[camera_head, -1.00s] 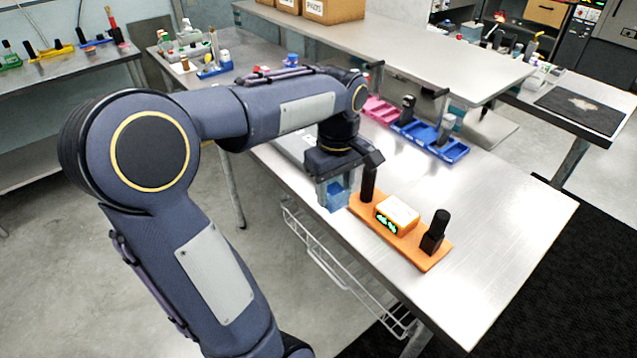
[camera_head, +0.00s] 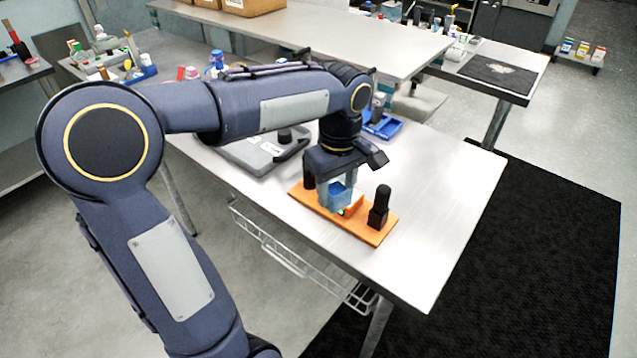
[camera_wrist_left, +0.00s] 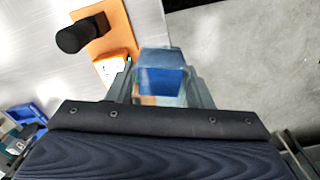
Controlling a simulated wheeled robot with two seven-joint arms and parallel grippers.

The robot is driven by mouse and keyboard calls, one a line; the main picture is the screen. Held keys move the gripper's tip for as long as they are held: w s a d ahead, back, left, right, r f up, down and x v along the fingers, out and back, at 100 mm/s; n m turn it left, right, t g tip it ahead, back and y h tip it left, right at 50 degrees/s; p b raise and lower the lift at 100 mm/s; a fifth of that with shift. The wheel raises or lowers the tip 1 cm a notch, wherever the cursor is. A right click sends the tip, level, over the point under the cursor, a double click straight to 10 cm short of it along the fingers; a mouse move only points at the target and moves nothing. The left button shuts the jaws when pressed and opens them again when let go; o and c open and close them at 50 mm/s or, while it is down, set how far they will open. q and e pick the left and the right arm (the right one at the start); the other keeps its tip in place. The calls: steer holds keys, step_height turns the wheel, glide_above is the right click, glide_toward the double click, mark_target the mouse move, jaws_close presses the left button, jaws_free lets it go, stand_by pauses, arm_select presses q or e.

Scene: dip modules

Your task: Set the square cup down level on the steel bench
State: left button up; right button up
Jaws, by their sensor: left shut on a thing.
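The square cup is clear with blue in its lower part. It shows in the head view (camera_head: 338,195) and in the left wrist view (camera_wrist_left: 162,78). My left gripper (camera_head: 341,190) is shut on the cup. In the head view the cup overlaps the orange board, and I cannot tell its height above the bench. The steel bench (camera_head: 440,215) has a bare, shiny top, widest to the right of the board. My right gripper is not in view.
The orange board (camera_head: 365,231) carries a black bottle-like piece (camera_head: 380,207) and a white-topped display box, partly hidden by the cup. A grey case (camera_head: 255,150) and a blue tray (camera_head: 384,127) are farther back. A wire basket (camera_head: 300,258) hangs under the front edge.

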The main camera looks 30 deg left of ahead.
arm_select(q)
steer(key=w+d+m+p, duration=0.2)
steer(key=w+d+p, duration=0.15)
steer(key=d, duration=0.55)
steer(key=w+d+m+p, duration=0.25)
steer(key=w+d, duration=0.25)
steer(key=d, duration=0.5)
step_height(320, 180, down, 14)
steer(key=b, duration=1)
steer(key=shift+w+r, duration=0.1)
steer(key=shift+f+b, duration=0.55)
steer(key=shift+f, duration=0.05)
steer(key=o, duration=1)
steer(key=shift+r, duration=3.95)
